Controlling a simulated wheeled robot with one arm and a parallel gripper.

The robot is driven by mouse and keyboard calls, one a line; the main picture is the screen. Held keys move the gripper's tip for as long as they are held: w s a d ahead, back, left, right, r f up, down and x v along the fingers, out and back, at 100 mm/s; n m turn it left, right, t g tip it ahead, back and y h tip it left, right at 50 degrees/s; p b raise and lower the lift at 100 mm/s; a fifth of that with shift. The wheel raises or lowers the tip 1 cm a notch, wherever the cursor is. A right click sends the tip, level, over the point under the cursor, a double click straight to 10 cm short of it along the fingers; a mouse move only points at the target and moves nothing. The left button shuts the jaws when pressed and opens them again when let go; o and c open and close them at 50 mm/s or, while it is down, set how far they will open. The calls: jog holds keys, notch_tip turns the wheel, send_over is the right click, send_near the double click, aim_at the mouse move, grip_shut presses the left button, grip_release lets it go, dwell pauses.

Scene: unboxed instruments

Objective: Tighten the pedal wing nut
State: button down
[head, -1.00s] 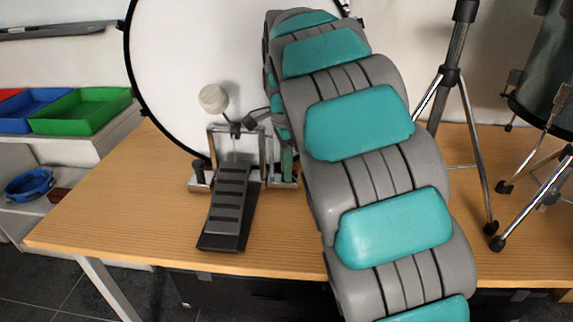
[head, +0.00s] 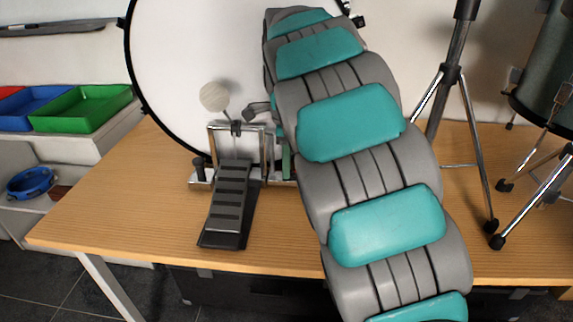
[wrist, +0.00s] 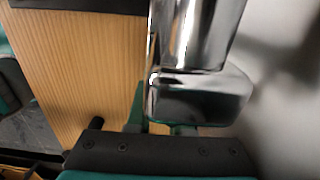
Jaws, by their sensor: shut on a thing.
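The bass drum pedal (head: 229,200) stands on the table in front of the white drum head, with a black ribbed footboard and a chrome frame. In the wrist view, a chrome post and block (wrist: 200,95) of the pedal are close up. The teal fingers of my gripper (wrist: 160,127) reach to the block's lower side, partly behind it. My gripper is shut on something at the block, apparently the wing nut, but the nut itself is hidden. In the head view, my arm covers most of the gripper's area at the pedal's right side.
The round beater (head: 214,97) stands above the pedal, near the drum head (head: 170,50). Chrome stand legs (head: 478,170) are on the right of the table (head: 120,200). Green (head: 85,108) and blue bins sit on a shelf at left. The table left of the pedal is clear.

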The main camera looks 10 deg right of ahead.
jog(key=c, duration=0.8)
grip_release()
jog(key=shift+r, duration=3.95)
jog(key=shift+s, duration=0.1)
